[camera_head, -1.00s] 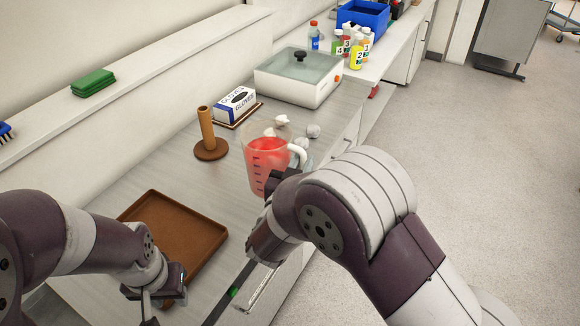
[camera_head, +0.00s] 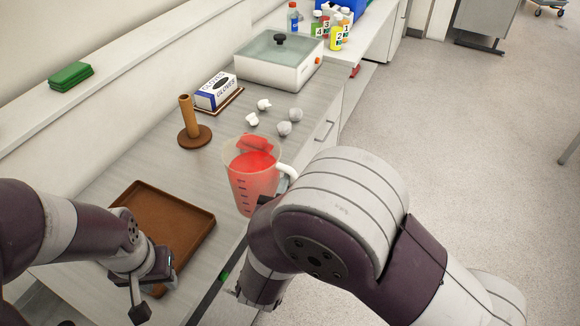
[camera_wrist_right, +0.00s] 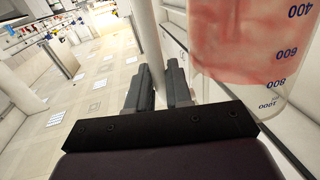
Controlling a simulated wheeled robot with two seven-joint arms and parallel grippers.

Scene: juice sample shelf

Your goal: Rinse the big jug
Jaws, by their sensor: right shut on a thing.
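The big jug (camera_head: 251,182) is clear plastic with dark scale marks and a white handle (camera_head: 287,171). It looks upright and holds red liquid, with a lumpy red patch above the liquid on its inner wall. My right gripper (camera_wrist_right: 163,85) is shut on the white handle, which passes between its fingers in the right wrist view. The jug wall (camera_wrist_right: 250,45) fills the right side of that view. My right arm partly hides that gripper in the head view. My left gripper (camera_head: 148,290) is over the near edge of the brown tray (camera_head: 200,235); its fingers are unclear.
Several crumpled white pieces (camera_head: 284,128) lie behind the jug. A wooden post on a round base (camera_head: 190,120), a glove box (camera_head: 216,92) and a white appliance with a glass lid (camera_head: 280,62) stand farther back. Numbered bottles (camera_head: 337,36) are at the far end.

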